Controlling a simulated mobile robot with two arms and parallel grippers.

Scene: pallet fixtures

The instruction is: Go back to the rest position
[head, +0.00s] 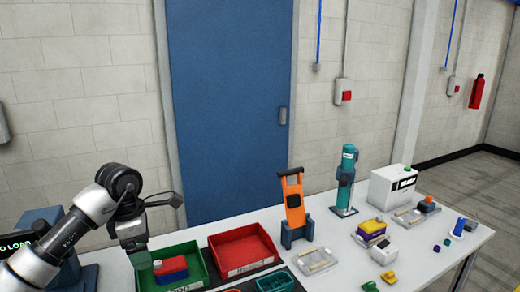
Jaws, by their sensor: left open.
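My left arm comes in from the left edge of the head view. Its gripper (138,258) points down over the left part of the green bin (186,250). The jaws are open, and the fingertips are small and dark in this view. A red and blue part (172,268) lies in the green bin just right of the gripper, with a gap that I cannot judge. My right gripper is not in view.
A red bin (243,250) stands right of the green one on the white table (340,237). Beyond are an orange tool on a stand (293,203), a teal device (346,180), a white machine (392,186) and several small coloured parts. A blue door (228,100) is behind.

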